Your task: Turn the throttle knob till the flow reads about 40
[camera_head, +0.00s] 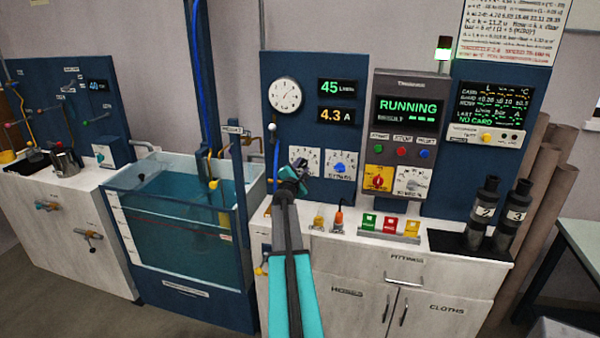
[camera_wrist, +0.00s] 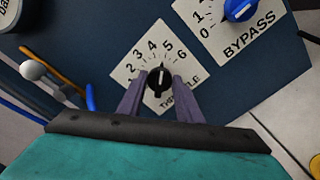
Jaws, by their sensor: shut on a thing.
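The throttle knob (camera_wrist: 160,78) is black with a white pointer line, on a white dial plate (camera_wrist: 133,72) with numbers up to 6. My gripper (camera_wrist: 160,92) is shut on the knob, one finger on each side, in the wrist view. In the head view my gripper (camera_head: 291,183) is at the blue panel and hides most of the knob; part of the dial plate (camera_head: 304,155) shows. The flow display (camera_head: 337,88) reads 45 in green. Below it, another display (camera_head: 337,115) reads 4.3 A in orange.
The blue bypass knob (camera_wrist: 238,9) is close by, up and right of the throttle; it also shows in the head view (camera_head: 340,167). A white ball-ended lever (camera_wrist: 32,70) is at left. A control box (camera_head: 408,110) reads RUNNING. The water tank (camera_head: 175,230) stands left.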

